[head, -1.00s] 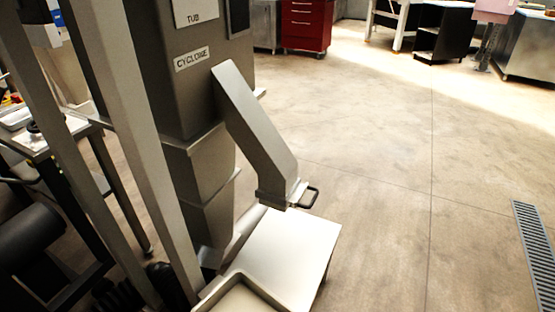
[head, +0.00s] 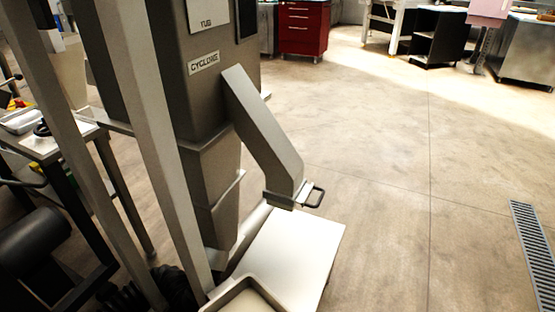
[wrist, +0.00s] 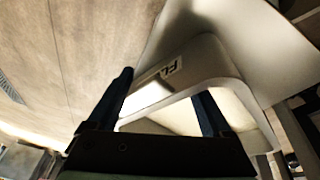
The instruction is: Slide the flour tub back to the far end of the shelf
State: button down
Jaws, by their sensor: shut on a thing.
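The flour tub (head: 241,283) is a pale, open-topped tub at the bottom edge of the head view, at the near end of the white shelf (head: 290,250). Only its far corner and rim show there. In the wrist view, the tub (wrist: 215,65) fills the upper middle, with a partly readable label starting "FL". The exact contact is hard to see. My gripper is not in the head view.
The visible shelf top beyond the tub is bare. Open floor lies right, with a drain grate (head: 532,245).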

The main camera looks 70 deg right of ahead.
jog(key=shift+n+t+h, duration=0.3)
jog(key=shift+t+h, duration=0.1)
jog(key=shift+t, duration=0.4)
jog(key=w, duration=0.1)
jog(key=w+d+r, duration=0.1)
jog(key=w, duration=0.1)
jog(key=w+r, duration=0.1)
jog(key=shift+w+d, duration=0.25)
jog(key=shift+w, duration=0.15)
grip_release()
jog(key=s+a+r+p, duration=0.2)
jog(key=r, duration=0.3)
jog(key=s+a+r+g+p, duration=0.1)
jog(key=s+a+r+p, duration=0.1)
jog(key=r, duration=0.3)
jog(key=shift+s+a+r+y+p, duration=0.15)
jog(key=shift+a+y+p, duration=0.25)
jog(key=shift+a+p, duration=0.35)
jog(key=shift+c, duration=0.3)
